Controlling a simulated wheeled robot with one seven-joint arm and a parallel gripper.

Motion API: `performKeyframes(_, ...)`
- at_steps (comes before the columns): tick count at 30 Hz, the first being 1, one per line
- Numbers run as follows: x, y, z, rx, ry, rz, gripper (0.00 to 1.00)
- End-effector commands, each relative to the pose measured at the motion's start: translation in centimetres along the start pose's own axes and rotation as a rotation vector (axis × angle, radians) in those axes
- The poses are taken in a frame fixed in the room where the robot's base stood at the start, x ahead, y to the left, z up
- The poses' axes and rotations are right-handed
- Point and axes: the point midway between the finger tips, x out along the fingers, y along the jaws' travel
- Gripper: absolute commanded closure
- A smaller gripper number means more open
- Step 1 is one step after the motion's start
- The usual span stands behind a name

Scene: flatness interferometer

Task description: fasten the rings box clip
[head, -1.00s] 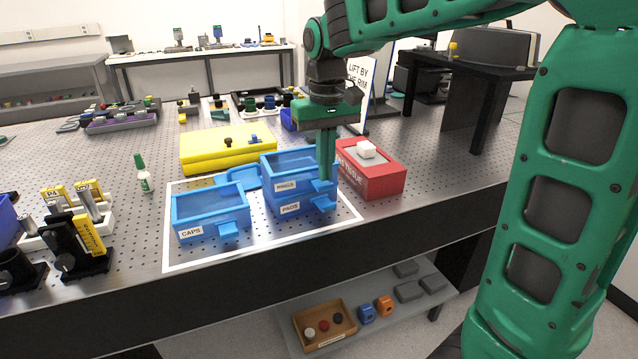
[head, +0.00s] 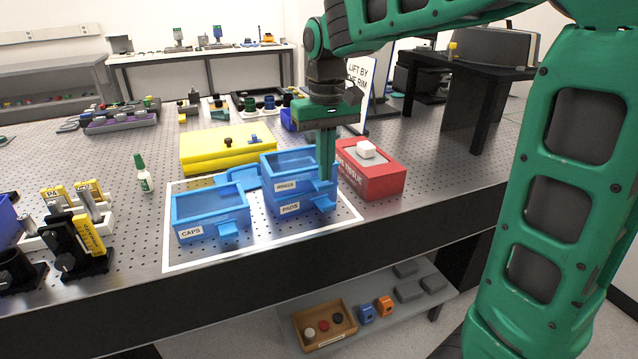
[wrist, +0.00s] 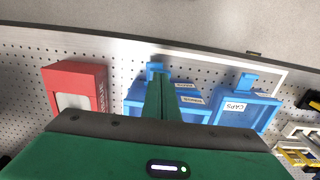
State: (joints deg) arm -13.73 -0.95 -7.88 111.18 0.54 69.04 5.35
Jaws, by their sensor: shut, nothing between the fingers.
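The blue rings box (head: 287,187) is stacked on the blue pads box (head: 290,209), inside the white outline on the table. The rings box clip (head: 323,187) is a blue tab on its front right, partly hidden by my fingers. My gripper (head: 326,178) is shut and empty, pointing down at the right front of the rings box, at or just over the clip. I cannot tell whether it touches. In the wrist view my gripper (wrist: 161,80) covers part of the stack, and a blue clip (wrist: 154,68) shows just beyond the fingertips.
The blue caps box (head: 209,212) stands to the left, with a blue lid piece (head: 243,178) behind. A red tissue box (head: 370,173) stands close on the right. A yellow case (head: 222,150) lies behind. The table front inside the white outline is clear.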

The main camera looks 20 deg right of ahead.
Motion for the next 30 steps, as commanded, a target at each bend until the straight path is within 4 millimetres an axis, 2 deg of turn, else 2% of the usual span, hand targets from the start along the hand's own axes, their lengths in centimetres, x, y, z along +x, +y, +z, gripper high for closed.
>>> performKeyframes(30, 2.3, 0.0, 0.0, 0.000, -0.001, 0.000, 1.00)
